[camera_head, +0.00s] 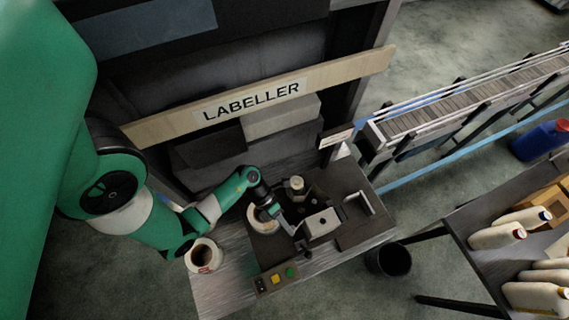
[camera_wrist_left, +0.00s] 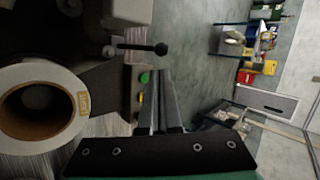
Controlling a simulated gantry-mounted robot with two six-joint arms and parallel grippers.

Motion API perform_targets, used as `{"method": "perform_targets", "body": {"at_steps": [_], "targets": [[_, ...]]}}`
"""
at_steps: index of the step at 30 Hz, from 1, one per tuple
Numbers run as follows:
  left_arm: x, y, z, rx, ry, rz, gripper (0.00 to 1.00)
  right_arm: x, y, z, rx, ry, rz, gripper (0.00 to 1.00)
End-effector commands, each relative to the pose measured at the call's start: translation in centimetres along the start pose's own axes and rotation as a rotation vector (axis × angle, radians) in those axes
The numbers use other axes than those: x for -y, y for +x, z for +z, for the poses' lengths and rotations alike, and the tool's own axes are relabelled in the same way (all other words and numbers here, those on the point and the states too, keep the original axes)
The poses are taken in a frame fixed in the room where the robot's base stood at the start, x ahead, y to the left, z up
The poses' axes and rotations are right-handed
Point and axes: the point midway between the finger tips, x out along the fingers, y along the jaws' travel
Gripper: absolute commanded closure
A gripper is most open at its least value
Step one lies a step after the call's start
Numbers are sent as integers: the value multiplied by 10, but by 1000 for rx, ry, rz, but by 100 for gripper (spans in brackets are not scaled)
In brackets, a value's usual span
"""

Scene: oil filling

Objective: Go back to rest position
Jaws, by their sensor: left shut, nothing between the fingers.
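My left gripper (camera_head: 288,226) is over the labeller machine (camera_head: 345,195) in the head view, at the end of my green arm. Its two fingers (camera_wrist_left: 166,100) are together in the left wrist view, with nothing seen between them. A white label roll (camera_head: 262,220) sits on the machine beside the gripper, partly hidden by it. A large white roll (camera_wrist_left: 68,92) with a yellow tag is at the left of the wrist view, apart from the fingers. My right gripper is in neither view.
Another white roll (camera_head: 203,268) stands on the metal table's left part. A control box with green and yellow buttons (camera_head: 277,278) sits at the front. A sign reading LABELLER (camera_head: 252,101) spans behind. A black bin (camera_head: 394,262), a conveyor (camera_head: 470,98) and bottles (camera_head: 497,235) are to the right.

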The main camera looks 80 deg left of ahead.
Motion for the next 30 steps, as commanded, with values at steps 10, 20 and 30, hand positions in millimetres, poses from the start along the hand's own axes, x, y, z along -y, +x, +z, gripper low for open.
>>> {"method": "perform_targets", "body": {"at_steps": [10,20,30], "targets": [[0,-21,-1,-1,0,1,100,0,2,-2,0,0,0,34],[8,-19,0,-22,35,0,100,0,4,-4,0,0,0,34],[205,-56,136,153,602,-214,100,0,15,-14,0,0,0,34]]}}
